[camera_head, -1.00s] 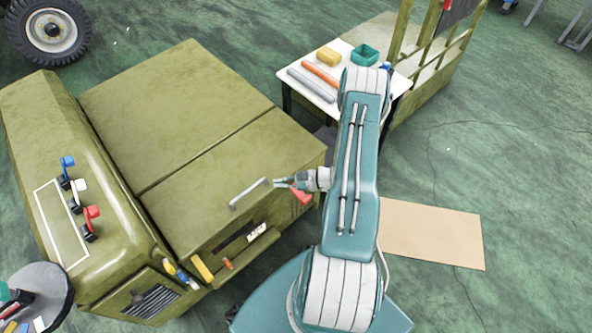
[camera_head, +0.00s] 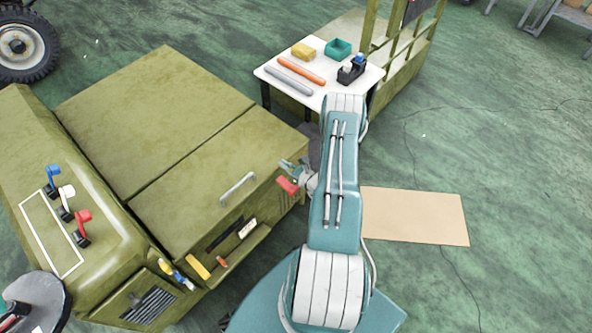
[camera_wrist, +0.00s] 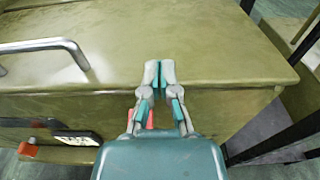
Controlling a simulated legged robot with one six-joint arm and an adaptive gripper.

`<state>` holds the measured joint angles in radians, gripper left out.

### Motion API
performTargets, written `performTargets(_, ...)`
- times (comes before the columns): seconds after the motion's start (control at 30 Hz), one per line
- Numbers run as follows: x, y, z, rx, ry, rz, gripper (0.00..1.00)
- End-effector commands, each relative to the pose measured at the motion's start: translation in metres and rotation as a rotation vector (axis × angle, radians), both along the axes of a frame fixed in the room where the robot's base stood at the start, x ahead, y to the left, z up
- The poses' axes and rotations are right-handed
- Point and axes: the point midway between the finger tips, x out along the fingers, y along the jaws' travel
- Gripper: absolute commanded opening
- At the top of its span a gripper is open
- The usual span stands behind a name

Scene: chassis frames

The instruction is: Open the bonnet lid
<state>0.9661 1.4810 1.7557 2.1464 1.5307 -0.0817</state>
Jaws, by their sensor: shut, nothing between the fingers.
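The bonnet lid (camera_head: 190,185) is an olive panel lying shut on the olive chassis body, with a thin seam behind it. Its silver bar handle (camera_head: 238,189) stands near the front edge, and also shows at the left of the wrist view (camera_wrist: 45,46). My gripper (camera_head: 284,164) is at the lid's right front corner, right of the handle and apart from it. In the wrist view my gripper (camera_wrist: 160,68) has its fingertips together and empty, in front of the lid's edge. Whether the tips touch the lid, I cannot tell.
A red part (camera_head: 288,186) is beside my gripper, partly hidden in the wrist view. Blue, white and red levers (camera_head: 66,205) stand on the left cowl. A white table (camera_head: 322,100) with loose items is behind my arm. Floor is clear at right around a tan mat (camera_head: 415,215).

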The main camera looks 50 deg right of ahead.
Motion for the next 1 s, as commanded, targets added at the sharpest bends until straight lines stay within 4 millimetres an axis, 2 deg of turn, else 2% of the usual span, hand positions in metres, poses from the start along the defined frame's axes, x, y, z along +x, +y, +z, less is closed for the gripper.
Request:
performTargets(0.07, 0.015, -0.001, 0.001, -0.001, -0.003, 0.003, 0.00)
performTargets(0.2, 0.019, -0.002, 0.023, 0.001, -0.003, -0.001, 0.00)
performTargets(0.37, 0.023, -0.002, 0.034, 0.001, -0.001, -0.001, 0.00)
performTargets(1.0, 0.023, -0.002, 0.037, 0.002, 0.001, 0.000, 0.00)
